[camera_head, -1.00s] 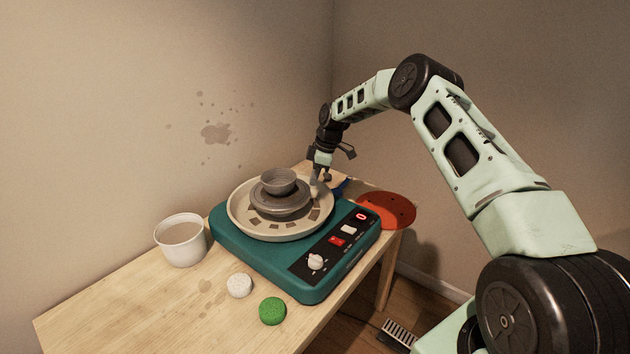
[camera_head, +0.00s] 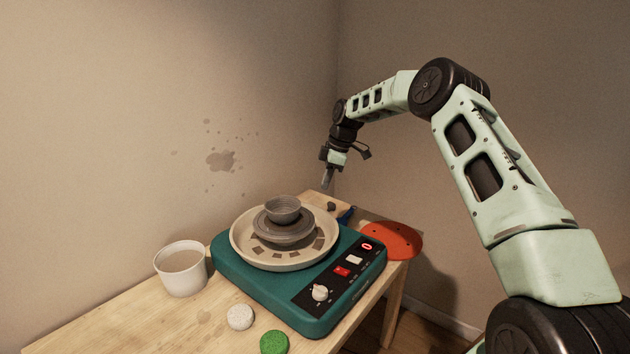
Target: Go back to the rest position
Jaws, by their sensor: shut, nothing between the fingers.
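My gripper (camera_head: 327,180) hangs above the far end of the table, behind the pottery wheel. It points down, is shut and holds nothing. My arm reaches in from the right side of the view. The teal pottery wheel (camera_head: 262,292) stands on the table with a cream splash pan (camera_head: 243,248) on top. A small grey clay bowl (camera_head: 283,209) sits upright on the wheel head in the middle of the pan. My gripper is clear of the wheel and the bowl.
A white bucket (camera_head: 181,270) stands left of the wheel. A white round sponge (camera_head: 240,317) and a green one (camera_head: 274,342) lie in front. A small dark piece (camera_head: 332,206) lies at the table's far end.

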